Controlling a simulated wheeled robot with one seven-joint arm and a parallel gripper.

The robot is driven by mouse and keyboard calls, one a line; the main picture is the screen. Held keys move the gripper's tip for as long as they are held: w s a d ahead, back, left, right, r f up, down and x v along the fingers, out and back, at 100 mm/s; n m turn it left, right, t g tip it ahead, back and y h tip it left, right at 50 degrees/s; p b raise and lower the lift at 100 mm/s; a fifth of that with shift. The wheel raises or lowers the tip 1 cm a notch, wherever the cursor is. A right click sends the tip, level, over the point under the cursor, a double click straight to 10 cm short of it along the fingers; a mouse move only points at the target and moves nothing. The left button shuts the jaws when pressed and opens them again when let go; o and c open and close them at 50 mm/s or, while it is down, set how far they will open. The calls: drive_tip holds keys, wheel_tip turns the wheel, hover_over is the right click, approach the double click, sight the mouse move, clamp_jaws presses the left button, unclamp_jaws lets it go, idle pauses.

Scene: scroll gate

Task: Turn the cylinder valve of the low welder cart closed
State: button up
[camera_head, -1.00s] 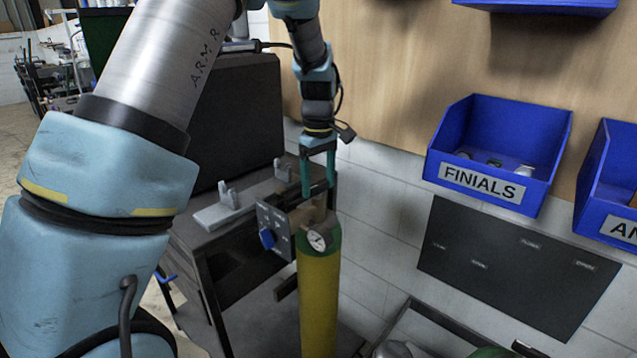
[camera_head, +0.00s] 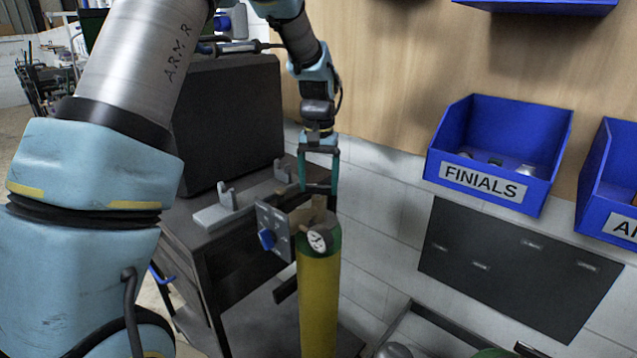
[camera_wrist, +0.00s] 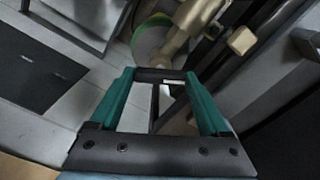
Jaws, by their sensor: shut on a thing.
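The yellow gas cylinder (camera_head: 318,300) with a green shoulder stands upright at the low cart (camera_head: 208,290). Its brass valve (camera_head: 312,214) sits on top, with a round white gauge (camera_head: 320,239) at the front. My gripper (camera_head: 318,189) points down just above the valve, one teal finger on each side. It is shut on a dark bar that spans between its fingertips. The wrist view shows this dark bar (camera_wrist: 160,75) too, with the brass valve (camera_wrist: 180,35) and green shoulder (camera_wrist: 150,42) beyond it. I cannot tell how the bar joins the valve.
A panel with a blue knob (camera_head: 267,239) stands left of the valve, close to it. A black case (camera_head: 228,120) and a grey bracket (camera_head: 225,210) are on the cart. A blue FINIALS bin (camera_head: 490,185) hangs at right. The white wall (camera_head: 385,195) is close behind.

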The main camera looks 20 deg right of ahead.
sight(318, 185)
drive_tip(key=m, duration=0.5)
drive_tip(key=shift+m, duration=0.4)
idle(0.4)
drive_tip(key=o, duration=1.2)
wheel_tip(318, 185, up, 11)
drive_tip(key=shift+f+b, duration=0.1)
drive_tip(key=shift+b, duration=1.05)
